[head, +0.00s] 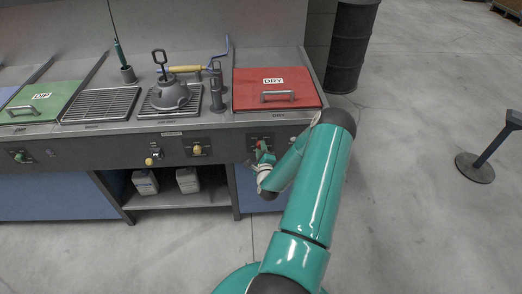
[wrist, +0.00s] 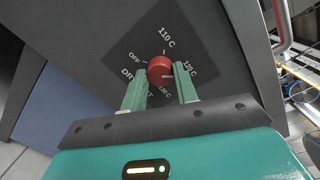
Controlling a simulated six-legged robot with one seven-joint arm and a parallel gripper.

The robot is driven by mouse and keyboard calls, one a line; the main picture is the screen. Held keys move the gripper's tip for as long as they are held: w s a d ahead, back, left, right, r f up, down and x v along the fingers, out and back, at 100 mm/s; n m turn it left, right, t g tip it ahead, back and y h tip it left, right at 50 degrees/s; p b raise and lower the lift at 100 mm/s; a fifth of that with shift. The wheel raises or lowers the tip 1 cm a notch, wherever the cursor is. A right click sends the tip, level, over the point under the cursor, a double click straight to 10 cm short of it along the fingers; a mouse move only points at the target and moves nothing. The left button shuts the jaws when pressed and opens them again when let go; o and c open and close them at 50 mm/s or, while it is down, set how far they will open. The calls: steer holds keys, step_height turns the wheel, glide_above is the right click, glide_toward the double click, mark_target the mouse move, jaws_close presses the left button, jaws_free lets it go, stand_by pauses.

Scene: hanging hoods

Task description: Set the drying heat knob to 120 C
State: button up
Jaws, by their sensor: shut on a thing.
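The red drying heat knob (wrist: 161,72) sits on a dark panel (wrist: 178,40) in the wrist view. White marks around it read OFF, 110 C, 120 C and 130 C, and the lettering at lower left is partly hidden by a finger. My gripper (wrist: 160,78) has its two green fingers on either side of the knob and is shut on it. The knob's exact pointing direction is hard to make out. In the head view my gripper (head: 263,155) is at the front panel below the red DRY lid, and the knob is mostly hidden there.
The red DRY lid (head: 295,92) with a handle lies on the counter above. Other knobs, including a yellow one (head: 197,150), are farther left on the panel. A green DIP lid (head: 45,105) is at far left. Open floor and a post (head: 478,168) are at right.

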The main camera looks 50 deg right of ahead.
steer(key=shift+m, duration=0.3)
steer(key=o, duration=1)
steer(key=shift+c, duration=0.2)
steer(key=v, duration=1.4)
steer(key=shift+w, duration=0.1)
